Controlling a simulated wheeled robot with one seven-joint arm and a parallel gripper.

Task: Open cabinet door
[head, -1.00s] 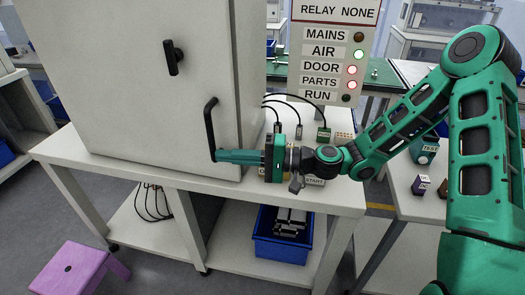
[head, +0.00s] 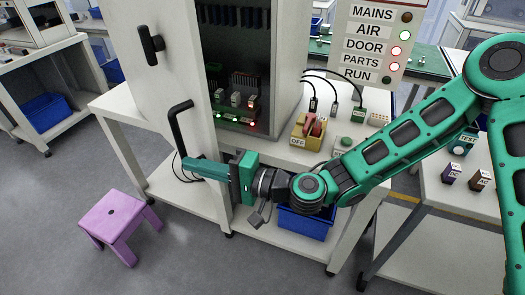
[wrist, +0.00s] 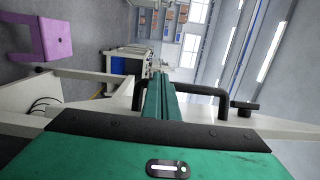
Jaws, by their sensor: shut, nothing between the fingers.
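The cabinet (head: 285,50) is white and stands on a white bench, its dark inside showing circuit boards and small green and red lights. Its white door (head: 168,78) is swung partly open toward the left. The door carries a black bar handle (head: 175,125) and a black latch knob (head: 151,44). My green gripper (head: 187,165) is shut, with its fingers at the lower end of the bar handle. In the wrist view the shut fingers (wrist: 160,95) cross the bar handle (wrist: 205,91); whether they touch it I cannot tell.
A purple stool (head: 112,220) stands on the floor at the left. A blue bin (head: 306,222) sits on the bench's lower shelf. A yellow switch box (head: 308,134) stands on the bench right of the cabinet. A sign panel (head: 385,42) with lamps is behind.

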